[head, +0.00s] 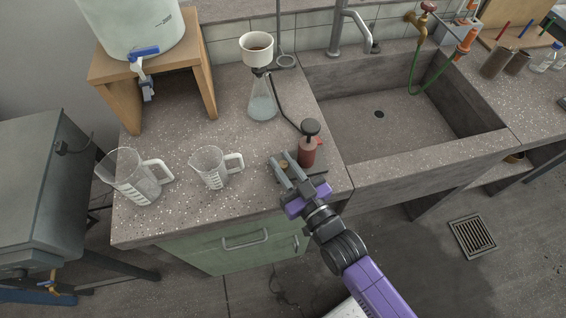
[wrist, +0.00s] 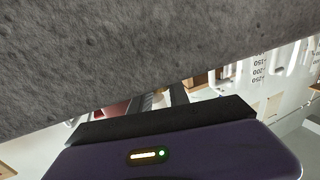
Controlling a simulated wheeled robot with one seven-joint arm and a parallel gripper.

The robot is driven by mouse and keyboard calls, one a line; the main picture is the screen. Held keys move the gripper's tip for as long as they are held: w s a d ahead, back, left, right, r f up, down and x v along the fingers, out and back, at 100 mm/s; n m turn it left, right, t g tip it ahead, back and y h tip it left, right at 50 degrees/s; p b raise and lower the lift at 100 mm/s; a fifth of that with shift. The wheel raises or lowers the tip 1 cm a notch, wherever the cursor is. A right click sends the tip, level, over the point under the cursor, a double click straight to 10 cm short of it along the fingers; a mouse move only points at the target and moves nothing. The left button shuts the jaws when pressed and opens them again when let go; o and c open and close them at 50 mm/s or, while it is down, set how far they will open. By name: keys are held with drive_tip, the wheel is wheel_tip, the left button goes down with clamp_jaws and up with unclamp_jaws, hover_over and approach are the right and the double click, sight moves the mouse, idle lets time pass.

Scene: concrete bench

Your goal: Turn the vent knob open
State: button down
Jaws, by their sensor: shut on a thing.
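The hand vacuum pump (head: 308,152) has a red body, a black round top and a dark base, and stands near the bench's front edge. A small brass vent knob (head: 284,164) shows at the left side of its base. My gripper (head: 281,159) reaches in from the front, its two grey fingers on either side of the brass knob, shut on it. In the wrist view my fingers (wrist: 165,97) show only partly, and part of the red pump body (wrist: 116,108) is beside them. The knob is hidden there, so its turn angle cannot be told.
A flask with a funnel (head: 262,105) stands behind, joined to the pump by a black hose. Two clear measuring jugs (head: 212,170) (head: 135,180) stand to the left. The sink (head: 385,115) lies right. A grey surface (wrist: 110,60) fills the wrist view's upper part.

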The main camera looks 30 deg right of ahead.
drive_tip(key=shift+f+n+g+y, duration=0.15)
drive_tip(key=shift+n+y, duration=0.7)
drive_tip(key=shift+y, duration=0.45)
drive_tip(key=shift+r+n+g+y, duration=0.15)
drive_tip(key=shift+n+y, duration=0.7)
drive_tip(key=shift+y, duration=0.45)
drive_tip(key=c, duration=1.5)
unclamp_jaws()
drive_tip(key=shift+s, duration=0.1)
drive_tip(key=shift+b+v, duration=0.7)
drive_tip(key=shift+v, duration=3.2)
